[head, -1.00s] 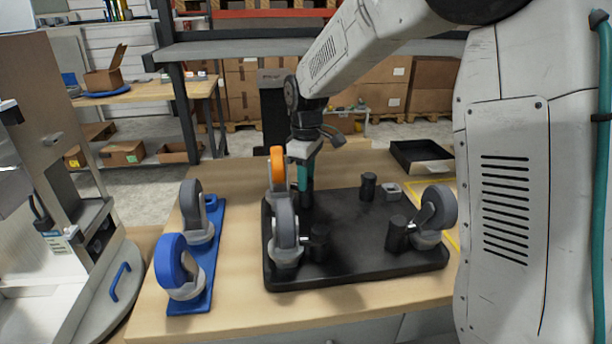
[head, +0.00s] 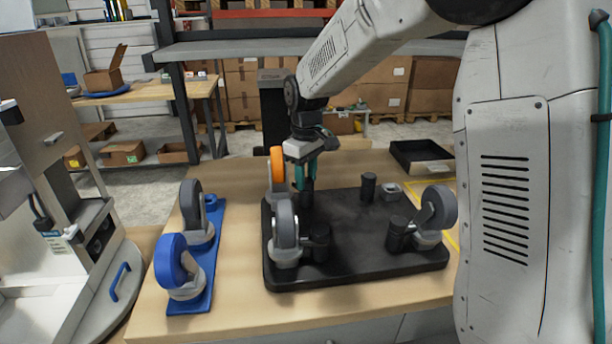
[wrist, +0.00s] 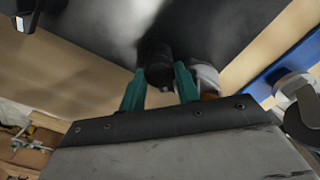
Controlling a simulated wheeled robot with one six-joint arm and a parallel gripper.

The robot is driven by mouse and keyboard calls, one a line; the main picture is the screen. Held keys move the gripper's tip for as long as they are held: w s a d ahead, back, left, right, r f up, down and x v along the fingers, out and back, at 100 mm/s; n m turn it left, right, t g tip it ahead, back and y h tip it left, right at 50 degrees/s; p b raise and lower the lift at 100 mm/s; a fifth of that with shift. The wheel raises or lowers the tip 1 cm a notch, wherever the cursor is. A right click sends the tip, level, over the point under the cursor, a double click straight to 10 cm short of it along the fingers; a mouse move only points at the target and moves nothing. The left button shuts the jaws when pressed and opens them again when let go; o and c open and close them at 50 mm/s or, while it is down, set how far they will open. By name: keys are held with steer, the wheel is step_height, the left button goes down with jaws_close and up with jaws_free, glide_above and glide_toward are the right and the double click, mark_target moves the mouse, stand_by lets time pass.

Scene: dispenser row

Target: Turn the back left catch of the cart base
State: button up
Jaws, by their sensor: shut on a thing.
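The cart base (head: 350,265) is a black plate on the table, with casters on three corners and short black catches beside its corner seats. The back left catch (head: 306,200) is a dark cylinder beside the orange-wheeled caster (head: 277,168). My gripper (head: 305,184) points down at it with teal fingers. In the wrist view the catch (wrist: 159,74) sits between the two fingers of my gripper (wrist: 160,90), which are shut on it. The lower part of the catch is hard to make out against the dark plate.
Grey-wheeled casters stand at the front left (head: 286,235) and front right (head: 436,215) of the base. The back right seat (head: 391,191) has no caster. A blue rack (head: 205,255) with two casters lies left. A black tray (head: 420,158) is at the back right.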

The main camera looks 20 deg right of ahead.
steer(key=o, duration=1)
steer(key=shift+r, duration=3.95)
